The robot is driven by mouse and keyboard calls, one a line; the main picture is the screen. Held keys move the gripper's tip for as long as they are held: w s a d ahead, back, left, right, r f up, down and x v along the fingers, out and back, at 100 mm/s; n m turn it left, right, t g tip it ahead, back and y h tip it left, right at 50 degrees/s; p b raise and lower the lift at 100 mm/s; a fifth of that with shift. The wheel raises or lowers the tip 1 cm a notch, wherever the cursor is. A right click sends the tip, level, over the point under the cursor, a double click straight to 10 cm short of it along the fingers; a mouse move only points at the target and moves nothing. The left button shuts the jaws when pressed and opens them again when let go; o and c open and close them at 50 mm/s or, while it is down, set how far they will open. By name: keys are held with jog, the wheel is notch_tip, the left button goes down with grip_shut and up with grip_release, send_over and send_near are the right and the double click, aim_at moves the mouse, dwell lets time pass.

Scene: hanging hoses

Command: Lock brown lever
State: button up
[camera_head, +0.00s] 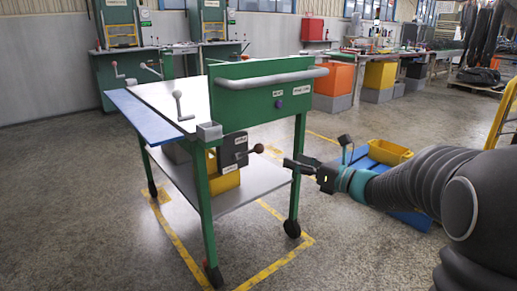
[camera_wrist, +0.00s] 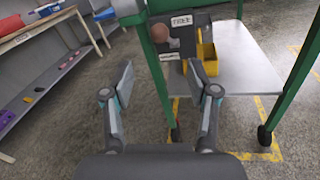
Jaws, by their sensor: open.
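The brown lever shows as a round brown knob (camera_head: 258,148) on the right side of a dark grey box (camera_head: 234,149) under the green cart's top. In the wrist view the brown knob (camera_wrist: 159,33) is in front of the dark box (camera_wrist: 190,38), below a label reading "FREE" (camera_wrist: 181,20). A second label, too small to read, is below the knob. My gripper (camera_head: 290,163) is open and empty, to the right of the knob and apart from it. In the wrist view its two fingers (camera_wrist: 160,75) stand wide apart, with the knob beyond them, between their directions.
The green cart (camera_head: 262,93) has a grey handle, green legs and a lower shelf (camera_head: 253,185). A green leg (camera_head: 297,170) stands close to my gripper. A yellow bin (camera_wrist: 208,62) sits on the shelf. Another yellow bin (camera_head: 390,152) is behind my arm.

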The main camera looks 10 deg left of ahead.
aim_at(259, 148)
jog(key=x, duration=1.3)
jog(key=shift+w+a+p, duration=0.2)
jog(key=shift+a+p, duration=0.05)
jog(key=shift+p, duration=0.05)
grip_shut()
